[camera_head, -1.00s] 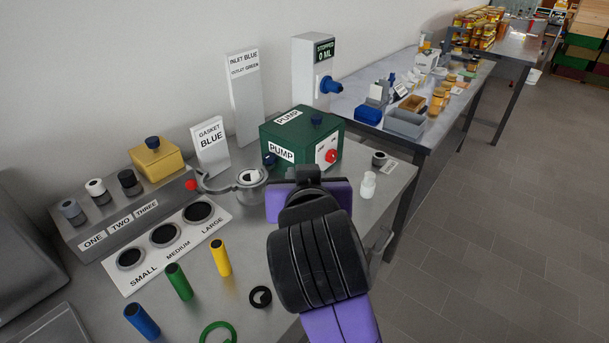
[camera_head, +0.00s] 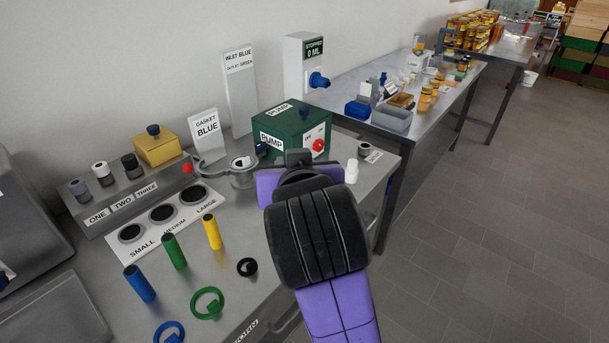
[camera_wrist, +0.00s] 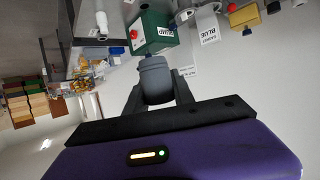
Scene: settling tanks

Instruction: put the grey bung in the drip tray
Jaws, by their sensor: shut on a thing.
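The grey bung (camera_wrist: 155,80) is held between the two fingers of my gripper (camera_wrist: 158,92) in the wrist view. My gripper is shut on it, and the bung sticks out beyond the fingers. In the head view my purple and black wrist (camera_head: 315,235) is over the right part of the near bench, in front of the green pump box (camera_head: 290,133). The fingers and bung are hidden there. I cannot tell for sure which thing is the drip tray; a grey open tray (camera_head: 391,118) stands on the second table.
The near bench holds a tall sign, a gasket sign (camera_head: 205,133), a strainer (camera_head: 240,172), blue, green and yellow cylinders (camera_head: 140,284), and rings. A small white bottle (camera_head: 352,171) stands right of my wrist. The floor (camera_head: 470,240) at right is clear.

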